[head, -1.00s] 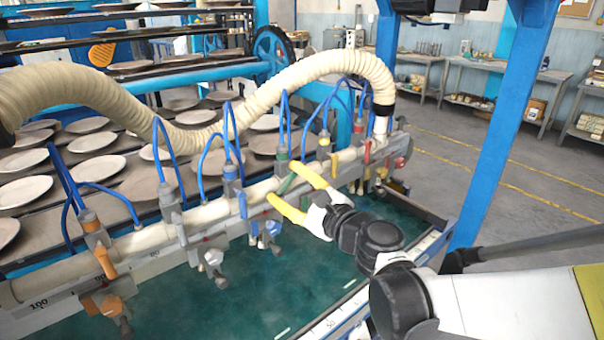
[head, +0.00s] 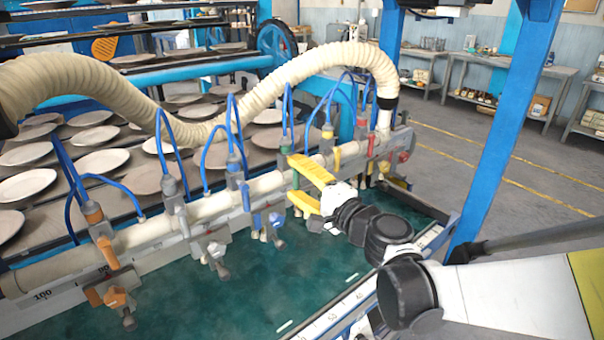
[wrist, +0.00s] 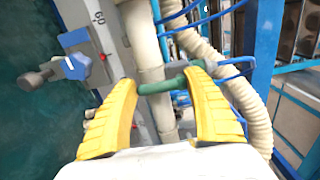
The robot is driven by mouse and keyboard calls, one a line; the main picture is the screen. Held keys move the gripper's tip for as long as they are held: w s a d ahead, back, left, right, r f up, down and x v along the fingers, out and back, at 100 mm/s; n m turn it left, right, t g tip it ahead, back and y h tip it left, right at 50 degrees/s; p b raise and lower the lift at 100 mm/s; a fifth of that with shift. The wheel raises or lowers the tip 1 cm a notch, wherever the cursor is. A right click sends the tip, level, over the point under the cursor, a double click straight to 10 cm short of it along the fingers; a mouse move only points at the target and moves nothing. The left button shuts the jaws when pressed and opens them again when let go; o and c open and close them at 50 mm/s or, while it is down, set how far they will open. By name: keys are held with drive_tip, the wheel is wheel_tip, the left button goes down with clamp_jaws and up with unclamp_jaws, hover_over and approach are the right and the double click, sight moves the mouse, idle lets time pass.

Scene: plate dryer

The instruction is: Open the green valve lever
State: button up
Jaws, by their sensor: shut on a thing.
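The green valve lever (wrist: 160,86) lies crosswise between the yellow fingertips of my gripper (wrist: 162,80) in the wrist view, with a fingertip at each end. It sits in front of the cream pipe (wrist: 145,45). In the head view my gripper (head: 291,178) is at the pipe's right half, and a small part of the green lever (head: 296,180) shows between the fingers. My gripper is shut on the lever; the upper finger hides part of its valve.
Along the pipe stand blue valves (head: 246,195), a yellow lever (head: 337,158), a red lever (head: 404,157) and an orange valve (head: 108,252). Blue hoses and a thick ribbed hose (head: 290,80) arch above. A green-teal surface (head: 230,290) lies below the pipe.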

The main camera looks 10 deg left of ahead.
drive_tip(key=shift+s+f+n, duration=0.15)
drive_tip(key=shift+f+n, duration=0.05)
drive_tip(key=shift+n, duration=0.2)
drive_tip(key=o, duration=1.1)
drive_tip(key=shift+a, duration=0.15)
drive_tip(key=shift+r, duration=0.1)
drive_tip(key=v, duration=1.2)
